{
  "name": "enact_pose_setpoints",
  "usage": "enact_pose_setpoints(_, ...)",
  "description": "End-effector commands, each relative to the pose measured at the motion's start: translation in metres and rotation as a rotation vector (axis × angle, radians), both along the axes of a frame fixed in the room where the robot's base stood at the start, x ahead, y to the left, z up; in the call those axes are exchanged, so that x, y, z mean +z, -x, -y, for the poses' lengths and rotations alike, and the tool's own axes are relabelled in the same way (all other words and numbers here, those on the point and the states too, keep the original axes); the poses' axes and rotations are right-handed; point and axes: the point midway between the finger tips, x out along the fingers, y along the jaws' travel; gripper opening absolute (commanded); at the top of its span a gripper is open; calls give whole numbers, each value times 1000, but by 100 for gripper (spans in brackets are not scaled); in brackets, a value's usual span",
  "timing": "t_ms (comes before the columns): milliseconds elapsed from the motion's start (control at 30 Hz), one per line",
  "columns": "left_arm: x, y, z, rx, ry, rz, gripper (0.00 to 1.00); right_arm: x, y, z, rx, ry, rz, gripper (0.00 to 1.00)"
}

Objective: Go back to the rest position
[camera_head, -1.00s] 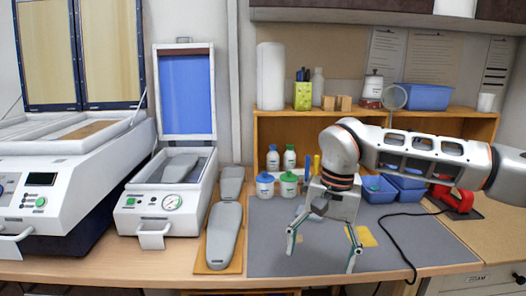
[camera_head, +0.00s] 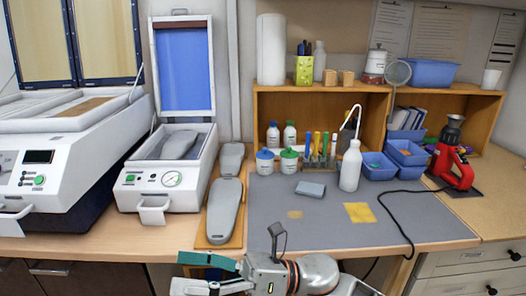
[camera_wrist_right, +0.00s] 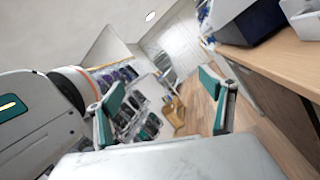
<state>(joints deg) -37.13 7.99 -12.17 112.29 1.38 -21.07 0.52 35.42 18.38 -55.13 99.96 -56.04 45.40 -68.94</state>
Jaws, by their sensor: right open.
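My right gripper (camera_head: 196,273) is at the bottom of the head view, in front of the bench's front edge and clear of everything on the bench. In the right wrist view its two green-padded fingers (camera_wrist_right: 166,108) stand apart with nothing between them. Beyond them are the wooden floor (camera_wrist_right: 197,112) and the side of the bench. My left gripper does not show in either view.
The bench holds a grey mat (camera_head: 285,207), an open-lidded press (camera_head: 157,202), grey insole forms (camera_head: 223,208), a white bottle (camera_head: 350,168), blue bins (camera_head: 406,153) and a red tool (camera_head: 458,165). A black cable (camera_head: 402,227) crosses the mat's right side.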

Motion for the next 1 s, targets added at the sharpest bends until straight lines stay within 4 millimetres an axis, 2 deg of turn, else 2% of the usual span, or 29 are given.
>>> enact_pose_setpoints(33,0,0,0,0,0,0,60,-2,-8,5,-44,-48,-131,82)
enact_pose_setpoints(167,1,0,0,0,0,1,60,-12,-40,29,-157,-169,-476,82)
enact_pose_setpoints(267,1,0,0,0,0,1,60,-34,-64,55,-243,-265,-748,82)
enact_pose_setpoints(367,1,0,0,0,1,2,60,-69,-83,88,-328,-365,-1020,82)
enact_pose_setpoints(467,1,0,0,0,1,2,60,-115,-93,125,-410,-473,-1290,82)
enact_pose_setpoints(533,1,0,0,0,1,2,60,-154,-94,152,-472,-551,-1475,82)
enact_pose_setpoints(667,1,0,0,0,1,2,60,-227,-78,203,-581,-703,-1790,82)
enact_pose_setpoints(733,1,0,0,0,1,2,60,-265,-61,229,-640,-786,-1941,82)
enact_pose_setpoints(900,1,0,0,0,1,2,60,-345,-6,284,-777,-988,-2248,82)
enact_pose_setpoints(1000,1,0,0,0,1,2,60,-378,28,307,-842,-1088,-2374,82)
